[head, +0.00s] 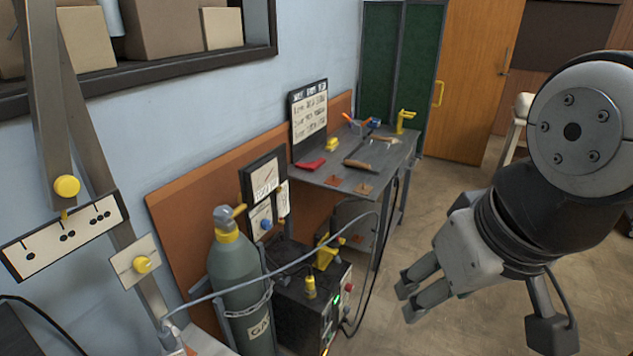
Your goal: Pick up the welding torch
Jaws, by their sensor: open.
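I cannot tell for sure which thing is the welding torch. A dark tool with a brown part (372,165) lies on the grey metal workbench (325,172), near its right side. A yellow tool-like piece (325,251) stands on top of the dark welding machine (308,300), with a small yellow piece in front of it. A black cable runs from the machine up to the bench's right edge. My gripper (406,301) is open and empty, in the air over the floor, right of the machine and apart from it and the bench.
A grey-green gas cylinder (240,292) stands left of the machine, with a grey hose (310,258) looping across. A yellow clamp-like piece (404,121), a red item (311,164) and a sign (309,122) are on the bench. Open floor (450,185) lies right of the bench.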

